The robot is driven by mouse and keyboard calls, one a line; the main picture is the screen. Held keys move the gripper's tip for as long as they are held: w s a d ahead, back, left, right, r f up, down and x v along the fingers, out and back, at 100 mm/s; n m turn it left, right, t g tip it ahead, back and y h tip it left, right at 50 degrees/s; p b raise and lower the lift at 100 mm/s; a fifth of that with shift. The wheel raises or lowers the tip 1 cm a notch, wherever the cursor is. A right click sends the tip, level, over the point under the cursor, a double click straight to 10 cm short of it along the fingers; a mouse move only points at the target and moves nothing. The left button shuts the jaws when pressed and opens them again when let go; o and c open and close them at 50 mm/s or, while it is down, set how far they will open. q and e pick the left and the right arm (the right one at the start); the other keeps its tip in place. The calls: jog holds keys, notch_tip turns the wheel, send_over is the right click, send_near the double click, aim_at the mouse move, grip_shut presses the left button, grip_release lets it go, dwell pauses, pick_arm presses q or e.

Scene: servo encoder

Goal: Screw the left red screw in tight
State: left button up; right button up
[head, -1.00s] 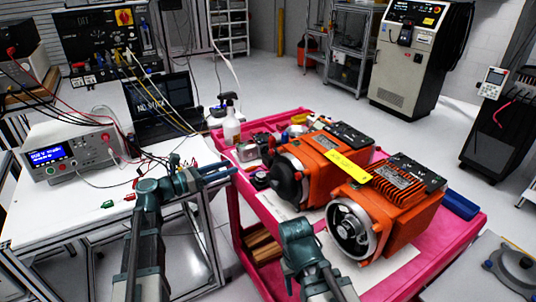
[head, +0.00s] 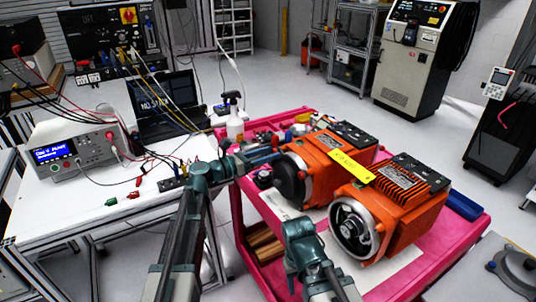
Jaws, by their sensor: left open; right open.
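Two orange servo motors lie on the pink cart. The left motor (head: 328,170) has a dark round hub facing me; the right motor (head: 400,212) has an open silver end with a dark spoked wheel (head: 354,227). I cannot make out a red screw on either at this size. My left gripper (head: 268,155) is open and reaches over the cart's back left part, just left of the left motor. Its fingertips are hard to separate from the parts behind. My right gripper (head: 299,238) is low in front of the right motor's left side, apparently empty, its fingers poorly visible.
A yellow strip (head: 352,165) lies across the motors. At left, a white bench (head: 60,218) holds a power supply (head: 82,148), a laptop (head: 166,105) and loose leads. A blue part (head: 463,205) lies at the cart's right.

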pick_arm(q)
jog(key=shift+d, duration=0.1)
grip_shut()
jog(key=shift+m, duration=0.3)
